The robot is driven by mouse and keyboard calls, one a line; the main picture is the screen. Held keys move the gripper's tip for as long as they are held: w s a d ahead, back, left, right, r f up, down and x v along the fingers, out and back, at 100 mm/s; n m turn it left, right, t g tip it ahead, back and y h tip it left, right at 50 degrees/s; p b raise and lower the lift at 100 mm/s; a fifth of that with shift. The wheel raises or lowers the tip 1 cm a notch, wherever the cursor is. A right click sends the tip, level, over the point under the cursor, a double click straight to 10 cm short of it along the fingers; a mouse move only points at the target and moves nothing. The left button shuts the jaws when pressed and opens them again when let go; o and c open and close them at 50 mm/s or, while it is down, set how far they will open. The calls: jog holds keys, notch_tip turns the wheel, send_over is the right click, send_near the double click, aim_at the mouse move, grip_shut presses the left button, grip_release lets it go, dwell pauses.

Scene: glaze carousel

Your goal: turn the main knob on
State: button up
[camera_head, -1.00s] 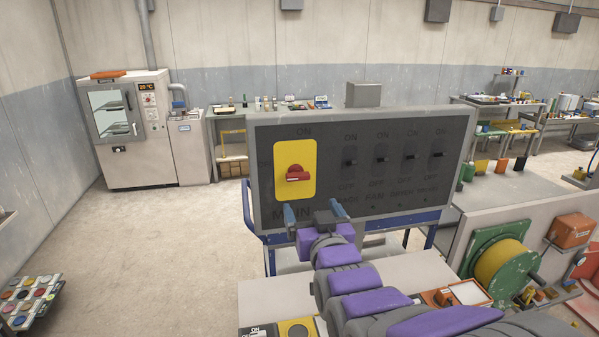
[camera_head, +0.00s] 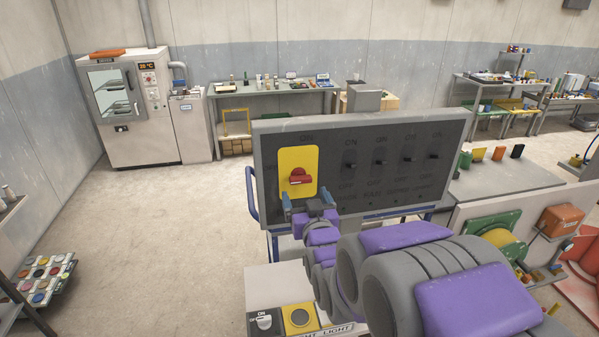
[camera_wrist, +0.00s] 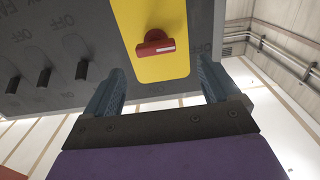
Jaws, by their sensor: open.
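The main knob (camera_head: 300,178) is a red rotary handle on a yellow plate (camera_head: 284,160) at the left of a grey switch panel (camera_head: 265,140). Its bar lies roughly level in the head view, toward OFF lettering cannot be read clearly. In the wrist view the knob (camera_wrist: 155,44) sits above and between the fingers, apart from them. My gripper (camera_head: 309,195) is open and empty, just below the knob; its blue fingers also show in the wrist view (camera_wrist: 160,92). Part of the plate's lower edge and the MAIN label are hidden behind my gripper.
Several small black toggle switches (camera_head: 380,160) stand in a row right of the knob. A box with a white knob (camera_head: 264,322) and a yellow-plated switch (camera_head: 300,318) is below, near my arm. Open floor (camera_head: 170,240) lies to the left.

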aim_at(301, 181)
jog(key=p, duration=0.2)
jog(key=w+p, duration=0.1)
jog(key=p, duration=0.1)
jog(key=shift+w+d+r+p, duration=0.1)
jog(key=shift+d+r+p, duration=0.1)
jog(key=shift+d+p, duration=0.1)
jog(key=shift+w+a+p, duration=0.2)
jog(key=shift+p, duration=0.75)
jog(key=shift+f+p+x, duration=0.1)
jog(key=shift+p+x, duration=0.1)
jog(key=shift+x, duration=1.25)
jog(key=shift+f+p+x, duration=0.15)
jog(key=shift+x, duration=1.3)
jog(key=shift+c, duration=0.3)
jog(key=c, duration=1)
